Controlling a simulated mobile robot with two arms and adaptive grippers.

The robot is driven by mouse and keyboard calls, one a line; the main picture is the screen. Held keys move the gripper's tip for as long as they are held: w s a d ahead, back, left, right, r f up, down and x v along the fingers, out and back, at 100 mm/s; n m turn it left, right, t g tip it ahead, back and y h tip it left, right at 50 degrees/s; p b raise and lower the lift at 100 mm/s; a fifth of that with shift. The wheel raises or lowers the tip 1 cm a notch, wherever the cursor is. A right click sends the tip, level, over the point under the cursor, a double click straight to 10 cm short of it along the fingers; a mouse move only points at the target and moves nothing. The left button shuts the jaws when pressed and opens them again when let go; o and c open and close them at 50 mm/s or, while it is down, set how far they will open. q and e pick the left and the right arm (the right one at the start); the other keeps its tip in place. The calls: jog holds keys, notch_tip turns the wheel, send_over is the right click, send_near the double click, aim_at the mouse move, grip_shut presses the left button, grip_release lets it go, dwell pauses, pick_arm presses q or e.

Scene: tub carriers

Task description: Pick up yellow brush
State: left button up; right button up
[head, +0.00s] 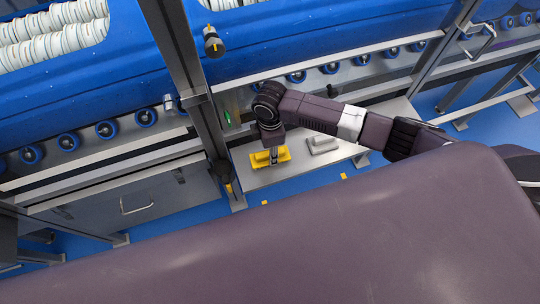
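The yellow brush (258,161) lies on a light metal shelf (300,172) between the frame posts. My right arm comes in from the right, and its gripper (274,159) points down at the middle of the brush. The fingers overlap the brush and hide part of it. The picture is too small to tell whether they are closed on it or only around it. My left gripper is not in view.
A pale grey block-like item (323,144) lies on the shelf right of the brush. A metal post (196,95) stands close left of my gripper. Blue tubs (310,35) sit above on rollers (146,117). A drawer (130,203) is at left.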

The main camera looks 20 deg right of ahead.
jog(key=shift+c, duration=0.4)
grip_shut()
notch_tip(320, 180, up, 20)
jog(key=b, duration=0.2)
jog(key=c, duration=0.6)
grip_release()
grip_shut()
